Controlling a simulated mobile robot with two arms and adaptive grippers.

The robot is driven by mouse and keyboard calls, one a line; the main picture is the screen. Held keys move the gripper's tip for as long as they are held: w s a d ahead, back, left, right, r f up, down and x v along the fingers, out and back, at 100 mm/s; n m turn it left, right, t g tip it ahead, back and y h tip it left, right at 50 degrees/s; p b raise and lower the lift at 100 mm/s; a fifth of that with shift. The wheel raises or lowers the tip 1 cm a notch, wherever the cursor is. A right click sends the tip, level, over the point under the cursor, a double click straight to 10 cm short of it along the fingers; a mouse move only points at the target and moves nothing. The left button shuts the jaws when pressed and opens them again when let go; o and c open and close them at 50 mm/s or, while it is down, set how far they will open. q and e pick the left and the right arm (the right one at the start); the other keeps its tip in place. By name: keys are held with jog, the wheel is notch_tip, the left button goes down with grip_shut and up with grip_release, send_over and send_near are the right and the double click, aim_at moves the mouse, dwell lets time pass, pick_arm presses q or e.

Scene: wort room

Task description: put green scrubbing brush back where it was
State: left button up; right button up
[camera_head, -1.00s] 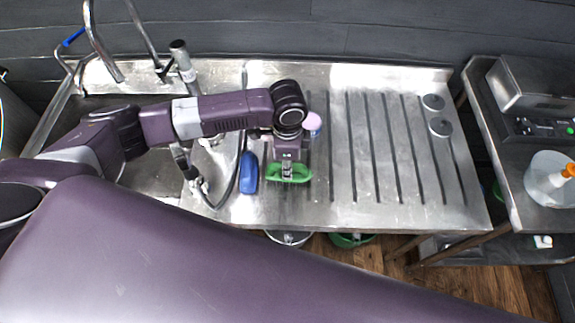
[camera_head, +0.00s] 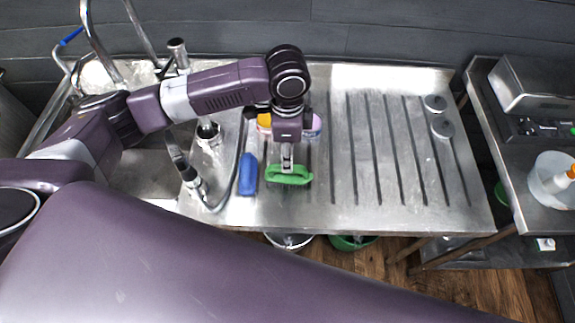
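The green scrubbing brush (camera_head: 298,175) lies on the steel drainboard, to the right of a blue brush (camera_head: 248,174). My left gripper (camera_head: 287,163) reaches in from the left and points at the middle of the green brush from its far side. Its fingers are seen edge-on and overlap the brush's far edge in the picture, so I cannot tell their gap or whether they touch it. My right gripper is not in view.
Orange (camera_head: 264,122) and pink (camera_head: 313,125) items stand behind the gripper, partly hidden. A hose sprayer (camera_head: 185,170) lies left of the blue brush by the sink.

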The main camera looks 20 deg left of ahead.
pick_arm(q)
notch_tip(320, 180, up, 5)
jog(key=shift+r+b, duration=0.1)
jog(key=shift+b, duration=0.25)
dwell(0.4)
